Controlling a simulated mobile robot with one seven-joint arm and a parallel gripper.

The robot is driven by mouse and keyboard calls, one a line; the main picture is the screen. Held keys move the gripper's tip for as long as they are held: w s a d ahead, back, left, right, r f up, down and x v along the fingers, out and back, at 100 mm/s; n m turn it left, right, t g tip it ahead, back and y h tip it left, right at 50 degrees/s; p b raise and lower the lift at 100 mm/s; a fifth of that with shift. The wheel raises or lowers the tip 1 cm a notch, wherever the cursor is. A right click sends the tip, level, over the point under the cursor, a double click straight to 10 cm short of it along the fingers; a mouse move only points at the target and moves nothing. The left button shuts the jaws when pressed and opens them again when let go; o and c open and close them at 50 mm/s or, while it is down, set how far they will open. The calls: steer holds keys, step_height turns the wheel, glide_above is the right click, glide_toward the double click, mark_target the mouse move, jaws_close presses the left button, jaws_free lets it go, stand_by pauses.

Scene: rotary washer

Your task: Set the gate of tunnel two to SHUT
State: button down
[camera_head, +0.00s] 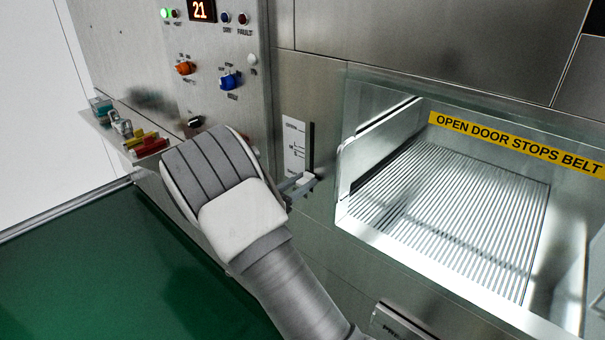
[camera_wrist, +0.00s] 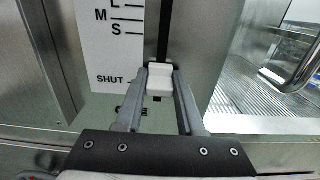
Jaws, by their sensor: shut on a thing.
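A white slider knob (camera_wrist: 160,77) sits low in a dark vertical slot (camera_wrist: 165,30). To its left is a white scale plate (camera_wrist: 110,45) with marks L, M, S and, lower, SHUT. In the wrist view the knob appears about level with the SHUT mark. My gripper (camera_wrist: 160,80) is shut on the knob, one finger on each side. The head view also shows the plate (camera_head: 294,145) and my gripper (camera_head: 301,184) at the slot's lower end. Lettering below the knob is partly hidden by the fingers.
Right of the slider is a lit opening with a ribbed belt (camera_head: 455,215) and a glass front; a metal handle (camera_wrist: 305,65) is close by. Left is a control panel with an orange knob (camera_head: 184,68) and a blue knob (camera_head: 230,81). A shelf holds coloured items (camera_head: 150,146).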

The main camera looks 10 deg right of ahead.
steer(key=shift+f, duration=1.15)
steer(key=c, duration=0.5)
jaws_free()
steer(key=v, duration=1.7)
steer(key=shift+s+a+r, duration=0.1)
steer(key=shift+s+a, duration=0.05)
